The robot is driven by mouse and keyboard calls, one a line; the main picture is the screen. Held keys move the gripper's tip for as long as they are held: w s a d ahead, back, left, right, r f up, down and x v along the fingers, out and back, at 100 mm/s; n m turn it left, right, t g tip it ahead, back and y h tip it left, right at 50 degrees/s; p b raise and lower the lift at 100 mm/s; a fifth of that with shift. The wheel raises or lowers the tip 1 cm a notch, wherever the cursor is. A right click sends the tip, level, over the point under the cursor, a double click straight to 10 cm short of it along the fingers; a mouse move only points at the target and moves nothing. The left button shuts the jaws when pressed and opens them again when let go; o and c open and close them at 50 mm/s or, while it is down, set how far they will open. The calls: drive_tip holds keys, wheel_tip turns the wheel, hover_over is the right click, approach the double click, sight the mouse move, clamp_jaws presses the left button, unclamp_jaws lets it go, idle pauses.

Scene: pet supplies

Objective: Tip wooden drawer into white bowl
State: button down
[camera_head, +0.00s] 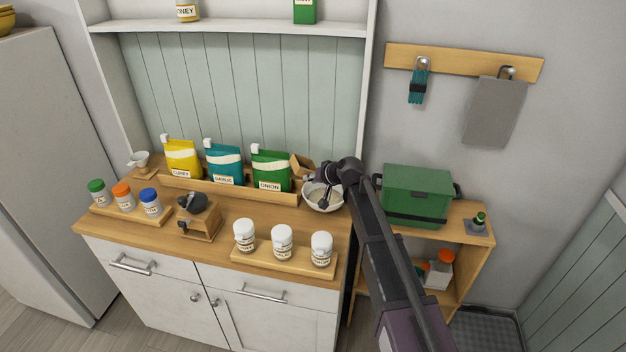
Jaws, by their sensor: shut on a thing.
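The small wooden drawer (301,163) is held in the air at the left end of my gripper (313,177). It looks tilted and sits just above and behind the left rim of the white bowl. My gripper is shut on it; the fingertips are small and partly hidden by the wrist. The white bowl (312,201) stands on the wooden counter near its right end, under my gripper. Something pale beige lies in it; my gripper hides part of its inside. The drawer's inside cannot be made out.
A wooden grinder (201,222) with a dark top stands at the counter's middle left. A wooden rack (228,188) holds yellow, teal and green bags beside the bowl. White-capped jars stand on a front tray (284,261). A green box (417,195) stands right of my arm.

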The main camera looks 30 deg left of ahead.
drive_tip(key=shift+w+d+f+m+g+y+b, duration=0.15)
drive_tip(key=shift+f+y+b, duration=0.25)
drive_tip(key=shift+f+b, duration=0.45)
drive_tip(key=shift+f+m+g+y+b, duration=0.25)
drive_tip(key=shift+f+y+b, duration=0.2)
drive_tip(key=shift+b, duration=0.7)
drive_tip(key=shift+w+d+f+m+g+y+b, duration=0.15)
drive_tip(key=shift+f+m+g+y+b, duration=0.5)
drive_tip(key=shift+b, duration=1.5)
drive_tip(key=shift+w+d+f+m+g+y+b, duration=0.25)
drive_tip(key=shift+f+m+y+b, duration=0.55)
drive_tip(key=shift+b, duration=1)
drive_tip(key=shift+w+d+f+m+g+y+b, duration=0.1)
drive_tip(key=shift+w+d+f+m+y+b, duration=0.3)
drive_tip(key=shift+y+b, duration=1)
drive_tip(key=shift+w+d+f+m+y+b, duration=0.15)
drive_tip(key=shift+m+y+b, duration=0.35)
drive_tip(key=shift+m+b, duration=0.9)
